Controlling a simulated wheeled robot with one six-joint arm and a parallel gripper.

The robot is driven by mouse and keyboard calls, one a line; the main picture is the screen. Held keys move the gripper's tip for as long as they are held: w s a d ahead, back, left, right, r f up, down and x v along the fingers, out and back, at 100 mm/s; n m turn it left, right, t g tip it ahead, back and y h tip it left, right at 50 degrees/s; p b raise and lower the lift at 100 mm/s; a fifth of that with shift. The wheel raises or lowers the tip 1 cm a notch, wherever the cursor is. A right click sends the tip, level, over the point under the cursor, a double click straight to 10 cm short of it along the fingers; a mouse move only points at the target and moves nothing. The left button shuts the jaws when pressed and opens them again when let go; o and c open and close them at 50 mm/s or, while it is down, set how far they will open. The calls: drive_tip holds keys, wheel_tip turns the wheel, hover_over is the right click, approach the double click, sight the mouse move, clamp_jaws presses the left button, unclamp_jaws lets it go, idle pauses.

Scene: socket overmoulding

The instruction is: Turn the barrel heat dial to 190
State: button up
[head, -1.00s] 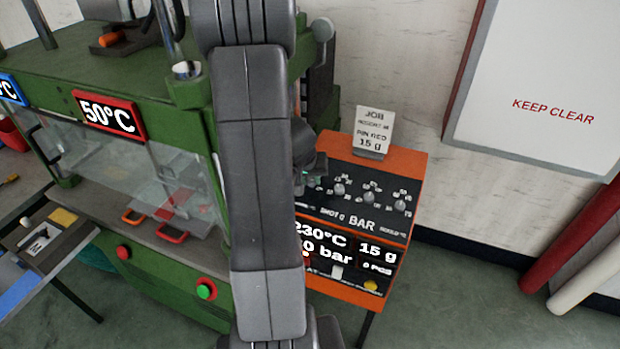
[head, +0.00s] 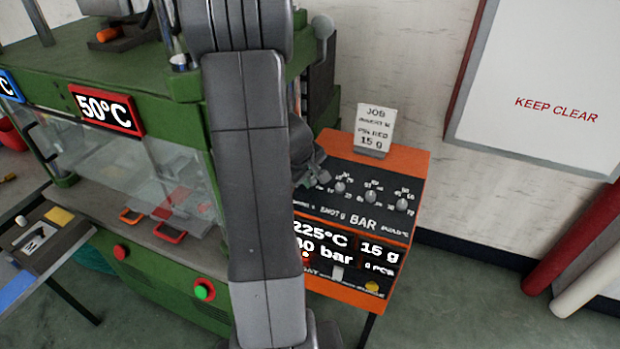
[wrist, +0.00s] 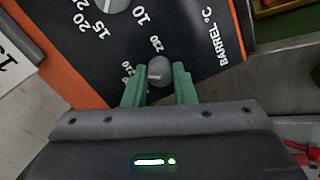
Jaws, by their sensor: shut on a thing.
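The barrel heat dial (wrist: 160,68) is a small grey round knob on the black panel of the orange control box, beside the label "BARREL °C". My gripper (wrist: 159,88) has its green fingers on either side of the knob and is shut on it. In the head view my gripper (head: 313,172) is at the left end of the row of dials, and the barrel dial is hidden there by my arm. The control box display (head: 320,238) reads 225°C, its left edge close to my arm.
Several other knobs (head: 371,197) sit to the right on the same panel. A job card (head: 374,130) stands on top of the box. The green press (head: 150,215) with its 50°C display (head: 107,110) stands to the left.

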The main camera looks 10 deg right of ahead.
drive_tip(key=n, duration=0.6)
idle(0.6)
drive_tip(key=o, duration=1)
drive_tip(key=p+v, duration=0.8)
drive_tip(key=v, duration=0.6)
drive_tip(key=shift+s+a+f, duration=0.15)
